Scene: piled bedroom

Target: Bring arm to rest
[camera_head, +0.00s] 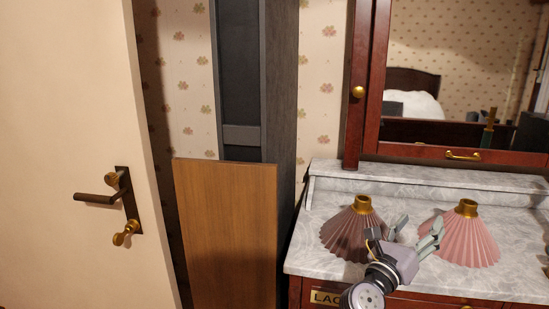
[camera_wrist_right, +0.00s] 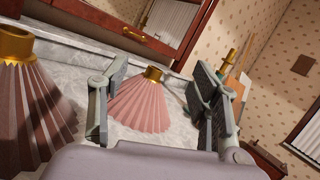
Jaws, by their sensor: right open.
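My right gripper (camera_head: 415,234) is open and empty above the front of the marble-topped dresser (camera_head: 330,178). In the head view its fingers lie between two pleated pink lampshades with gold tops, the left lampshade (camera_head: 345,236) and the right lampshade (camera_head: 470,240). The right wrist view shows the open fingers (camera_wrist_right: 160,105) with the right lampshade (camera_wrist_right: 140,108) showing beyond them in the gap. The left lampshade (camera_wrist_right: 35,110) is outside the fingers, at the left of that view. Neither shade is held. My left gripper is not in view.
A mirror in a red-brown frame (camera_head: 367,85) stands at the back of the dresser. A wooden panel (camera_head: 227,230) and a dark tall piece (camera_head: 270,80) stand left of the dresser. A cream door (camera_head: 70,130) with a handle is at far left.

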